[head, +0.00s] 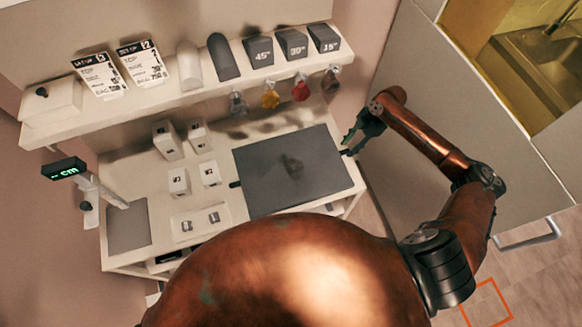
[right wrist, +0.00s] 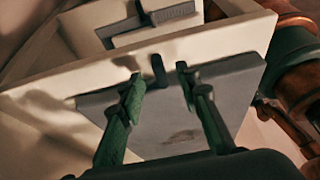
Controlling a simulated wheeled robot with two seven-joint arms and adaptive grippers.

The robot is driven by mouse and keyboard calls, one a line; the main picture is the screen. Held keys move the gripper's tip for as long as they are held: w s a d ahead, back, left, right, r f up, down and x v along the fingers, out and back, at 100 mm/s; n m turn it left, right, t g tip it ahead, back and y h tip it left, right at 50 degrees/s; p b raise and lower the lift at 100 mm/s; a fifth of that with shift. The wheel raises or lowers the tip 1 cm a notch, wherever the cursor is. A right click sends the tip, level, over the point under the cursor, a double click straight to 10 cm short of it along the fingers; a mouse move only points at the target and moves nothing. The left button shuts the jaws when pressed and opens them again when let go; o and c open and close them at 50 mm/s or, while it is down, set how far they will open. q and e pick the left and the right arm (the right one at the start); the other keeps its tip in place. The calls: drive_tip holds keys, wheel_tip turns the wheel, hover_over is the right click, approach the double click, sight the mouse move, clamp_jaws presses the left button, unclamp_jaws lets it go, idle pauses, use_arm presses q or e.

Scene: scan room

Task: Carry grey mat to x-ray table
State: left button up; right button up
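The grey mat (head: 315,170) is a dark rectangular slab lying flat on the right part of the white worktable (head: 225,155). It has a small dark tab on its left edge and another on its right edge. My right gripper (head: 350,143) is at the mat's right edge, by that tab. In the right wrist view, its two green fingers (right wrist: 160,77) are apart, one on each side of the dark tab (right wrist: 158,68), with a gap on both sides. The mat (right wrist: 165,125) shows below and between the fingers. My left gripper is not in view. I cannot make out an x-ray table.
White blocks (head: 179,181) stand left of the mat. A shelf (head: 150,102) above holds signs and angled wedges (head: 291,45), with small coloured items hanging beneath. A display (head: 64,168) stands at the left. A grey panel (head: 470,120) is on the right, with floor below it.

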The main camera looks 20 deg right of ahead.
drive_tip(key=shift+x, duration=1.25)
clamp_jaws()
drive_tip(key=shift+r, duration=0.1)
